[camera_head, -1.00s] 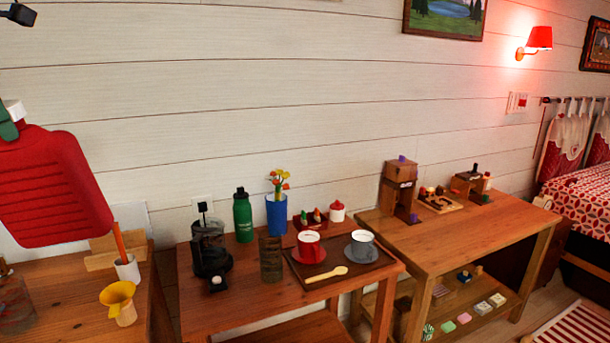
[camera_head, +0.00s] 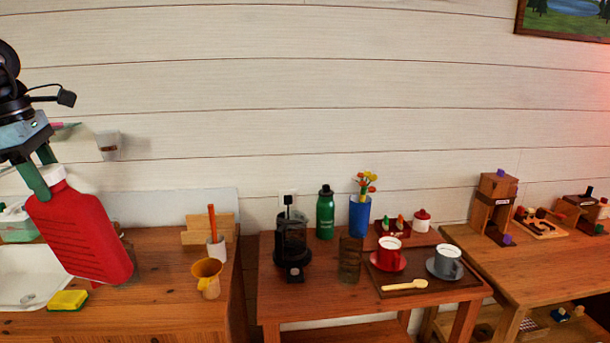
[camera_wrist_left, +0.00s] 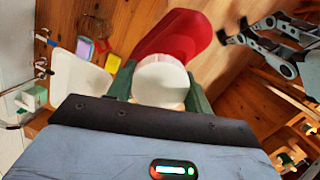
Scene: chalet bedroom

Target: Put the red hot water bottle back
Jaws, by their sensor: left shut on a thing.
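The red hot water bottle (camera_head: 85,235) hangs tilted at the left of the head view, in front of the left counter. My left gripper (camera_head: 42,178) is shut on its white neck and cap, with green fingers on either side. In the left wrist view the white cap (camera_wrist_left: 162,80) sits between the fingers, and the red body (camera_wrist_left: 185,35) extends beyond it. My right gripper (camera_wrist_left: 235,32) appears at the upper right of the wrist view, its dark fingers apart and empty; it is not in the head view.
The left counter (camera_head: 150,300) bears a white sink (camera_head: 30,275), a yellow sponge (camera_head: 68,300), a yellow funnel-like cup (camera_head: 207,275) and a white pencil cup (camera_head: 216,250). A small table (camera_head: 330,300) to the right holds a green bottle (camera_head: 325,215), a vase and a cup tray.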

